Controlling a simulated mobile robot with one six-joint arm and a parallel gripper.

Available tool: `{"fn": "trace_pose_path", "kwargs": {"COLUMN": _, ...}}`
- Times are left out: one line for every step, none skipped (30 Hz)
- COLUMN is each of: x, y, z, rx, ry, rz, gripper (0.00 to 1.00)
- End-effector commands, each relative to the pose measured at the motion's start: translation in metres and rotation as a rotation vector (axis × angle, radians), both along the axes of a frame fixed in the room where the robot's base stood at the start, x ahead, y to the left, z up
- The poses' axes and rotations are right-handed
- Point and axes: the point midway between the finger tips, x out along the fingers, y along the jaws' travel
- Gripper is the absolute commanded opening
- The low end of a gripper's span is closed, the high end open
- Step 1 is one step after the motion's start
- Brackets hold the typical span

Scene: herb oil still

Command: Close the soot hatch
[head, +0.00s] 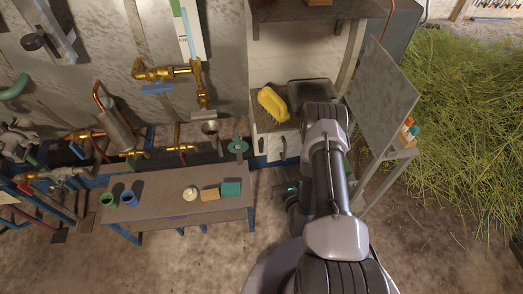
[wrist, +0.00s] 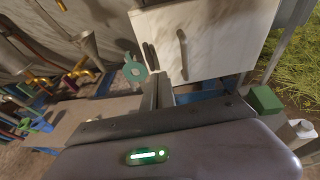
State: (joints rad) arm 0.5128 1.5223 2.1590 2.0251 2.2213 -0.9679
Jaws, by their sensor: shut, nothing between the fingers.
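A pale hatch door (wrist: 215,40) with a dark upright handle (wrist: 182,54) fills the upper middle of the wrist view. The pale front (head: 272,147) low on the cabinet in the head view appears to be the same part, partly hidden by my arm. I cannot tell whether it stands slightly ajar. My gripper (wrist: 155,82) is shut and empty, its fingers pointing towards the door's lower left edge. I cannot tell whether they touch it. In the head view the gripper is largely hidden beside my arm.
A yellow brush (head: 273,104) lies on the cabinet shelf above. A low bench (head: 160,214) with cups and small blocks stands left. A green round valve wheel (wrist: 135,70) is close left of my fingers. A grey panel (head: 382,97) stands right of my arm, near straw.

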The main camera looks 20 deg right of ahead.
Motion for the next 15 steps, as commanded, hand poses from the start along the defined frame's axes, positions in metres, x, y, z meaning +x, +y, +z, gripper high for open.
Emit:
{"fn": "trace_pose_path", "kwargs": {"x": 0.01, "y": -0.001, "z": -0.005, "rx": -0.002, "ry": -0.004, "rz": 0.003, "gripper": 0.0}}
{"fn": "trace_pose_path", "kwargs": {"x": 0.016, "y": -0.001, "z": -0.007, "rx": -0.002, "ry": -0.005, "rz": 0.004, "gripper": 0.0}}
{"fn": "trace_pose_path", "kwargs": {"x": 0.024, "y": -0.003, "z": -0.01, "rx": -0.002, "ry": -0.005, "rz": 0.006, "gripper": 0.0}}
{"fn": "trace_pose_path", "kwargs": {"x": 0.031, "y": -0.004, "z": -0.012, "rx": -0.002, "ry": -0.006, "rz": 0.006, "gripper": 0.0}}
{"fn": "trace_pose_path", "kwargs": {"x": 0.037, "y": -0.005, "z": -0.014, "rx": -0.001, "ry": -0.005, "rz": 0.004, "gripper": 0.0}}
{"fn": "trace_pose_path", "kwargs": {"x": 0.046, "y": -0.006, "z": -0.017, "rx": -0.001, "ry": -0.005, "rz": 0.005, "gripper": 0.0}}
{"fn": "trace_pose_path", "kwargs": {"x": 0.052, "y": -0.007, "z": -0.019, "rx": 0.0, "ry": -0.005, "rz": 0.005, "gripper": 0.0}}
{"fn": "trace_pose_path", "kwargs": {"x": 0.058, "y": -0.008, "z": -0.021, "rx": 0.0, "ry": -0.006, "rz": 0.005, "gripper": 0.0}}
{"fn": "trace_pose_path", "kwargs": {"x": 0.067, "y": -0.01, "z": -0.023, "rx": 0.0, "ry": -0.005, "rz": 0.006, "gripper": 0.0}}
{"fn": "trace_pose_path", "kwargs": {"x": 0.073, "y": -0.011, "z": -0.025, "rx": 0.0, "ry": -0.006, "rz": 0.006, "gripper": 0.0}}
{"fn": "trace_pose_path", "kwargs": {"x": 0.078, "y": -0.011, "z": -0.027, "rx": 0.001, "ry": -0.005, "rz": 0.007, "gripper": 0.0}}
{"fn": "trace_pose_path", "kwargs": {"x": 0.086, "y": -0.013, "z": -0.029, "rx": 0.002, "ry": -0.005, "rz": 0.004, "gripper": 0.0}}
{"fn": "trace_pose_path", "kwargs": {"x": 0.091, "y": -0.014, "z": -0.028, "rx": 0.001, "ry": -0.005, "rz": 0.006, "gripper": 0.0}}
{"fn": "trace_pose_path", "kwargs": {"x": 0.097, "y": -0.015, "z": -0.027, "rx": 0.001, "ry": -0.005, "rz": 0.006, "gripper": 0.0}}
{"fn": "trace_pose_path", "kwargs": {"x": 0.102, "y": -0.015, "z": -0.027, "rx": 0.002, "ry": -0.005, "rz": 0.005, "gripper": 0.0}}
